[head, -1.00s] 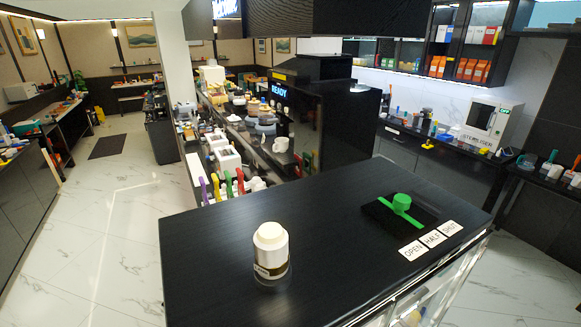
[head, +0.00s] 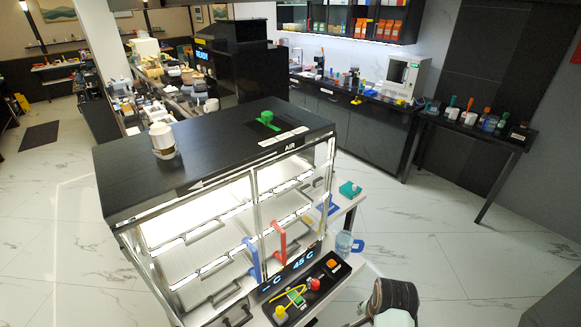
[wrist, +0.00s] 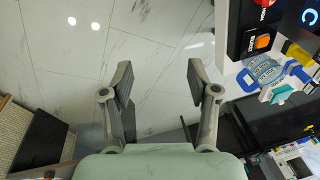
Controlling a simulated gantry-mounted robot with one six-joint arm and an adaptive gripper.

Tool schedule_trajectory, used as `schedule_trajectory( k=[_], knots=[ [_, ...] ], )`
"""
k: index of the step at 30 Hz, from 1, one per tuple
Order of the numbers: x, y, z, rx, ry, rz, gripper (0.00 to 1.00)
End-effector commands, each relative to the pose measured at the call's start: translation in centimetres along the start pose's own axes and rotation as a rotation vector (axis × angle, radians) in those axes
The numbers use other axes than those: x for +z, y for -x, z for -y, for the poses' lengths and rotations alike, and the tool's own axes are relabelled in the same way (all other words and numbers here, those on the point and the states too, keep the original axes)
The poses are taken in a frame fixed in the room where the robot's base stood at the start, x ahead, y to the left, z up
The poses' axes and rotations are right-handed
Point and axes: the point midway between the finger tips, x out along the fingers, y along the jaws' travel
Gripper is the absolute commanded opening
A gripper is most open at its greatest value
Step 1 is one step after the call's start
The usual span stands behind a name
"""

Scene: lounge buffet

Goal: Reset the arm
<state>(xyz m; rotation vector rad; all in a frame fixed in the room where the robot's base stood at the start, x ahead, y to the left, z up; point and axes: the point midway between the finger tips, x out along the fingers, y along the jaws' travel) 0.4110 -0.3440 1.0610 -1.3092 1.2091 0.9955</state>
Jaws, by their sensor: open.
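My gripper (wrist: 159,85) shows in the wrist view with its two fingers spread wide apart. It is open and nothing is between the fingers. In the head view part of my arm (head: 394,303) shows at the bottom right, beside the front of the black-topped cabinet (head: 215,155). The fingers are not visible in the head view.
Floor at right is clear.

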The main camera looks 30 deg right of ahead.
Motion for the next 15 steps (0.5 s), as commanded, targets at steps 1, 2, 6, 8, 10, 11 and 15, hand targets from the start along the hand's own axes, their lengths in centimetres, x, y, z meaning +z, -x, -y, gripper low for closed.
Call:
schedule_trajectory(
  k=[1, 2, 6, 8, 10, 11, 15],
  knots=[
    [1.5, 0.5, 1.0, -0.035, 0.072, -0.019, 0.60],
    [2.3, 1.0, 1.8, -0.060, 0.120, -0.033, 0.60],
    [7.3, 3.7, 5.0, -0.188, 0.369, -0.109, 0.60],
    [9.9, 5.3, 6.2, -0.253, 0.491, -0.150, 0.60],
    [13.6, 7.7, 7.4, -0.341, 0.652, -0.208, 0.60],
    [15.3, 8.9, 7.8, -0.383, 0.727, -0.236, 0.60],
    [23.5, 15.4, 8.0, -0.588, 1.062, -0.391, 0.60]
  ],
)
